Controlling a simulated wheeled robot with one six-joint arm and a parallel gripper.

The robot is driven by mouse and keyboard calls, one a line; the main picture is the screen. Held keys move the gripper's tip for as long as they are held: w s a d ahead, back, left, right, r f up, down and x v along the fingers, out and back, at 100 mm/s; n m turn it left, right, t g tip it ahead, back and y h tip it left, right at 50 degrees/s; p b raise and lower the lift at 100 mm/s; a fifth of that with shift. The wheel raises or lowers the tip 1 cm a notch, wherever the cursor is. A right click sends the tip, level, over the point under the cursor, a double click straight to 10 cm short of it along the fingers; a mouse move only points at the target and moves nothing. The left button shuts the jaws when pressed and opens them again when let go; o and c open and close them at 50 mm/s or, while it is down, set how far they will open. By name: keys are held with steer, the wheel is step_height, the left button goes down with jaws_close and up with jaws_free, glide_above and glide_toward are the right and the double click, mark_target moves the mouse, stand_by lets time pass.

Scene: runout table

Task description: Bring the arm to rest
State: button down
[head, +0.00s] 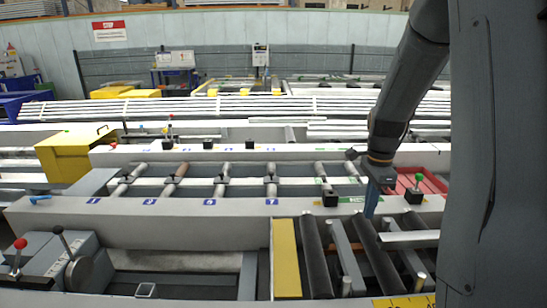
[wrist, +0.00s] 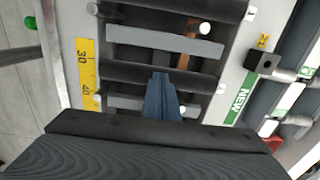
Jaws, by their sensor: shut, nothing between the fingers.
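My gripper (head: 371,203) hangs down from my arm on the right side of the head view, over the near edge of the runout table's roller section. Its blue fingers are together with nothing between them. In the wrist view, my gripper (wrist: 161,82) points at the dark rollers (wrist: 150,73) and grey bars (wrist: 165,42). From these views I cannot tell how far the fingertips are above the table.
A red tray (head: 425,182) and a green-knobbed lever (head: 418,188) are close to the right of my gripper. A black block (head: 330,199) stands to its left. A yellow scale strip (wrist: 86,72) and green NEW label (wrist: 241,98) flank the rollers.

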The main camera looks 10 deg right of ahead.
steer(key=s+a+n+t, duration=0.1)
steer(key=s+a+n, duration=1.4)
steer(key=a+n, duration=0.4)
steer(key=shift+s+a+f+n, duration=0.2)
steer(key=shift+a+f+n, duration=0.05)
steer(key=shift+a+n, duration=0.15)
